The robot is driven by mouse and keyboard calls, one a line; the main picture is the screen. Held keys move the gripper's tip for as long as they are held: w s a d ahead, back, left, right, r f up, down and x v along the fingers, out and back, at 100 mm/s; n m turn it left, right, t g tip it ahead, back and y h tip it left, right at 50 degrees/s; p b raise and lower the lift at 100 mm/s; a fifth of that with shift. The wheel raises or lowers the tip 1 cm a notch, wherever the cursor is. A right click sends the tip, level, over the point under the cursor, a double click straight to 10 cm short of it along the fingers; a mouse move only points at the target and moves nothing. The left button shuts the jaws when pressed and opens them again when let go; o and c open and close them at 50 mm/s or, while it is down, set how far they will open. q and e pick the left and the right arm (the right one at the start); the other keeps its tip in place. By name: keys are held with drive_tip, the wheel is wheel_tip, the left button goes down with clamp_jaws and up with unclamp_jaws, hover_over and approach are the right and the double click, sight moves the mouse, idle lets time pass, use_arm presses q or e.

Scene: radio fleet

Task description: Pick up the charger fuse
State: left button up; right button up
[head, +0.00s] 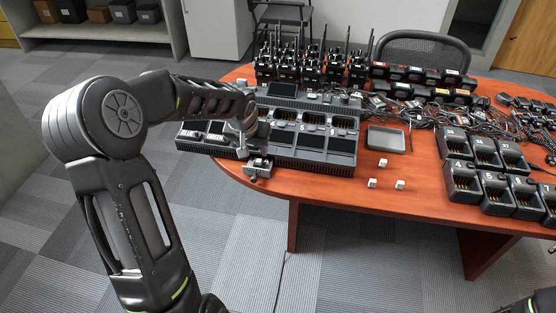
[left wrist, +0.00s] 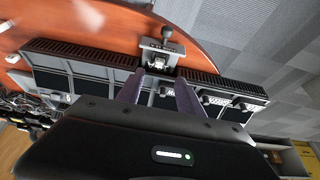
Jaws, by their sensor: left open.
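The charger fuse seems to be the small pale piece (left wrist: 157,63) in a grey metal holder (left wrist: 160,50) at the charger's front edge, in the left wrist view. In the head view the holder (head: 258,168) sits at the table's near left edge, and the fuse is too small to make out. My left gripper (left wrist: 161,77) is open, its two fingers apart over the charger and pointing at the holder. In the head view the left gripper (head: 244,150) is just above the holder. I cannot tell whether it touches the fuse.
The black multi-bay charger (head: 312,158) stands beside the holder. A grey tray (head: 386,139) and three small white cubes (head: 383,163) lie to the right. Radios (head: 310,62), tangled cables and single chargers (head: 487,185) crowd the table's back and right. The near middle edge is clear.

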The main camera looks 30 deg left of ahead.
sight(258, 160)
use_arm(q)
drive_tip(key=shift+d, duration=0.15)
drive_tip(key=shift+f, duration=0.15)
drive_tip(key=shift+x, duration=1.2)
drive_tip(key=x, duration=0.5)
drive_tip(key=shift+f+p, duration=0.1)
drive_tip(key=shift+p, duration=0.3)
drive_tip(key=shift+c, duration=0.4)
clamp_jaws()
